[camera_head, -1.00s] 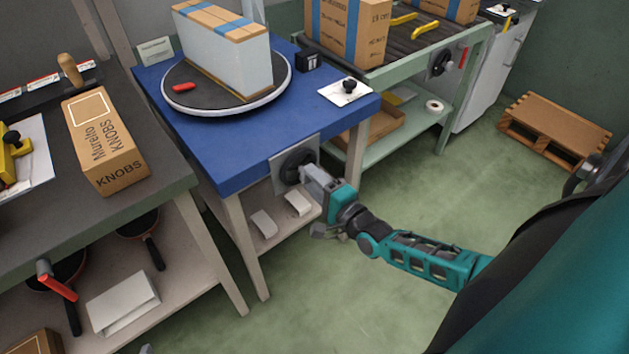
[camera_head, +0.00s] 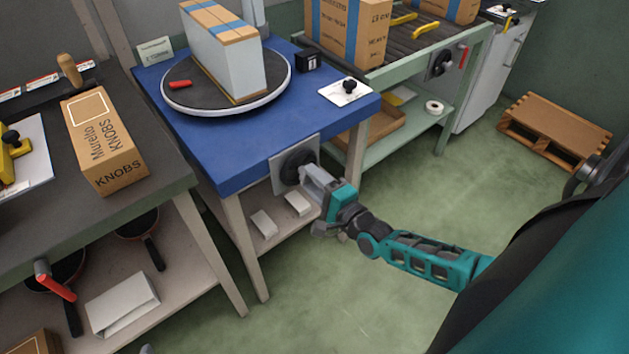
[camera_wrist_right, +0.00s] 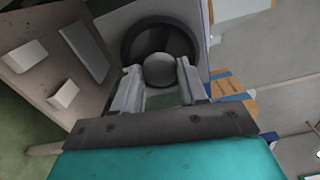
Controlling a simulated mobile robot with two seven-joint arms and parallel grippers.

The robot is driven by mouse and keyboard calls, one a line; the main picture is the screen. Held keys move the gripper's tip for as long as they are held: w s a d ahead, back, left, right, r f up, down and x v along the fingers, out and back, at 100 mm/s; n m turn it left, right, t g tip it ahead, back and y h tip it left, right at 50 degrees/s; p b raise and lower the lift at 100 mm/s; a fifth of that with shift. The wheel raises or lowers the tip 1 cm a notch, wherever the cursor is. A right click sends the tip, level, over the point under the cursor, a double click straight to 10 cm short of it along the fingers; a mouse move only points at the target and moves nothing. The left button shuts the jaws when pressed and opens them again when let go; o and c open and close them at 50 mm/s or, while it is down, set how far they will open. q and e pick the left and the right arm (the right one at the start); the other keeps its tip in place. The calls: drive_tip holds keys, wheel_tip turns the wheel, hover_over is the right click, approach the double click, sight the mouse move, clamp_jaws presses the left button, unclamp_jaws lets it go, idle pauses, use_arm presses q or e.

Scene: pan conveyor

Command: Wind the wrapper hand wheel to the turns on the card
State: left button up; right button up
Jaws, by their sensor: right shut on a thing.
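The black hand wheel (camera_head: 296,167) is mounted on a grey plate on the front of the blue wrapper table (camera_head: 215,150). My right gripper (camera_head: 308,176) is at the wheel, shut on its knob. In the right wrist view the round grey knob (camera_wrist_right: 160,70) sits between the two fingers, with the dark wheel (camera_wrist_right: 150,35) behind it. On the table, a turntable (camera_head: 187,97) carries a wrapped stack of boxes (camera_head: 228,60) with blue straps. A small card (camera_head: 154,49) stands at the table's back left; its text is too small to read. My left gripper is not in view.
A bench with a KNOBS box (camera_head: 103,140) stands at left, with pans on its shelf. A roller conveyor (camera_head: 400,45) with strapped boxes is behind right. A wooden pallet (camera_head: 555,128) lies on the green floor, which is clear in front.

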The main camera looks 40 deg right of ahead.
drive_tip(key=shift+m, duration=0.3)
idle(0.5)
drive_tip(key=o, duration=1)
drive_tip(key=shift+o, duration=0.2)
drive_tip(key=s+d+p, duration=0.1)
drive_tip(key=s, duration=1.2)
